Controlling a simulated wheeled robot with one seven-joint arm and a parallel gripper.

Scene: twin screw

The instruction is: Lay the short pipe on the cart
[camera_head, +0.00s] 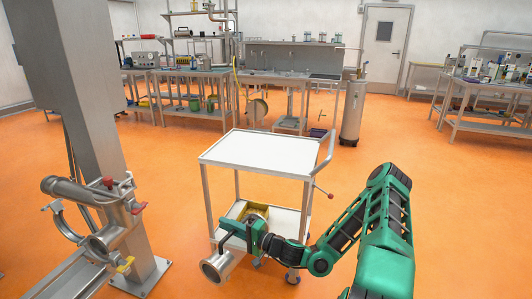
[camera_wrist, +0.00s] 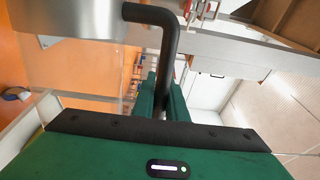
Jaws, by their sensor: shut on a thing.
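The cart (camera_head: 262,153) stands in the middle of the head view, with a bare white top shelf and a lower shelf. My gripper (camera_head: 236,233) is in front of the cart's near side, below the level of its top. It is shut on the short pipe (camera_head: 217,268), a grey metal piece whose round flanged open end points down and toward the camera.
A grey column (camera_head: 95,120) with clamps and metal pipework (camera_head: 100,225) stands at the left. A yellow bin (camera_head: 252,211) is on the cart's lower shelf. The cart's push handle (camera_head: 328,153) rises at its right. Open orange floor surrounds the cart; workbenches line the back.

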